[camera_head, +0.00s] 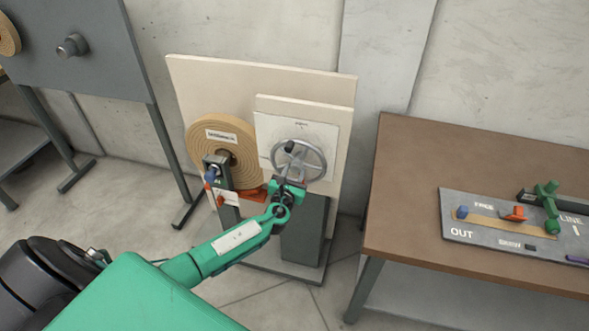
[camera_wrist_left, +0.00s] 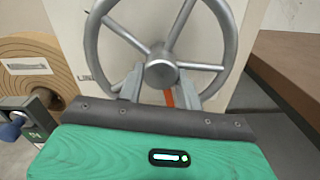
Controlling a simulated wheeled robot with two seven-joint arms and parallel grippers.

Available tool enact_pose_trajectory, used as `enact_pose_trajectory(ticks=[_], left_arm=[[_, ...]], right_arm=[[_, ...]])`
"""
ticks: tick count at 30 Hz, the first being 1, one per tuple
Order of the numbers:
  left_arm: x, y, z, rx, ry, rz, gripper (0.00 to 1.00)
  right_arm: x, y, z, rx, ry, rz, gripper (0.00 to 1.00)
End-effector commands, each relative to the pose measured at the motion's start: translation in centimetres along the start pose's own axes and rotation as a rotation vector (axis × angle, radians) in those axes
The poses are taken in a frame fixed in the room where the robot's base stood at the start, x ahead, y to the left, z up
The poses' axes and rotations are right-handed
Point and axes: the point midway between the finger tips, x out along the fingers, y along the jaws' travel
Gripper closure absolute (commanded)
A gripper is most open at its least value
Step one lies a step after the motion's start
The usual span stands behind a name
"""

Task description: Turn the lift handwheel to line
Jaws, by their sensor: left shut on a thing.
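The lift handwheel (camera_head: 323,158) is a grey spoked wheel on a pale plate (camera_head: 268,103) at the middle of the head view. It fills the upper part of the left wrist view (camera_wrist_left: 231,45), with its round hub (camera_wrist_left: 161,70) in the centre. My left gripper (camera_head: 291,171) is at the wheel; its two fingers (camera_wrist_left: 163,92) reach up to the hub area, shut on the handwheel. An orange-red strip (camera_wrist_left: 169,98) shows between the fingers. Lettering on the plate, partly hidden by the wheel, begins "LI". My right gripper is not in view.
A tan coiled roll (camera_head: 205,140) with a blue-knobbed bracket (camera_head: 213,172) stands close left of the wheel. A brown table (camera_head: 420,160) at right carries a grey panel (camera_head: 480,237) marked FREE, LINE and OUT. A dark board (camera_head: 90,30) stands at the far left.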

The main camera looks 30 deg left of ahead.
Motion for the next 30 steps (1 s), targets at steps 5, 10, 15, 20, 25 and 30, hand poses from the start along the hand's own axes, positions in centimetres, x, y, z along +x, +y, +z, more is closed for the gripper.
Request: enact_pose_trajectory(ticks=[5,10,15,20,25,30], left_arm=[[-0.1,0.1,0.1,0.110,0.002,-0.001,1.00],[-0.1,0.1,0.1,0.199,0.001,-0.001,1.00],[0.0,0.2,0.1,0.274,0.001,-0.001,1.00],[0.0,0.2,0.0,0.291,0.000,0.000,1.00],[0.0,0.1,0.0,0.289,0.000,0.000,1.00],[0.0,0.1,0.0,0.287,0.000,0.000,1.00]], right_arm=[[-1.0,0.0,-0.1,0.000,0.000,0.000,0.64],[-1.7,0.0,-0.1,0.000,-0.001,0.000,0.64],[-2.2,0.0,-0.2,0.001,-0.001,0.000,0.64],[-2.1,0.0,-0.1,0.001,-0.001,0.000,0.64],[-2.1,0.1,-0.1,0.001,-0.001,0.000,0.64],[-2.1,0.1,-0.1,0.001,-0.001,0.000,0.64]])
